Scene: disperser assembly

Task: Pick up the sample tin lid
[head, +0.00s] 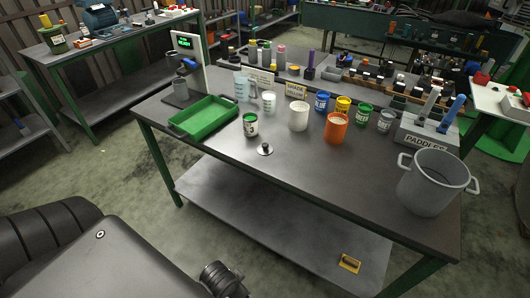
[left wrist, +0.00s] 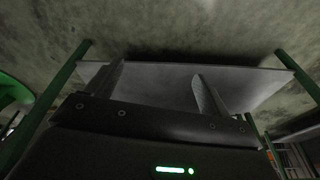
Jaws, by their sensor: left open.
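A small round metal lid with a knob on top (head: 265,149), which looks like the sample tin lid, lies flat on the dark workbench (head: 340,185), near its front edge. Beyond the fingers is a grey panel with green legs; the lid is not seen there. The fingers do not show in the head view. My right gripper is in neither view.
A green tray (head: 204,117) is left of the lid. A white cup (head: 299,115), an orange cup (head: 336,127) and several tins stand behind and right. A paddle holder (head: 427,135) and a grey pot (head: 434,182) stand at right. The bench front around the lid is clear.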

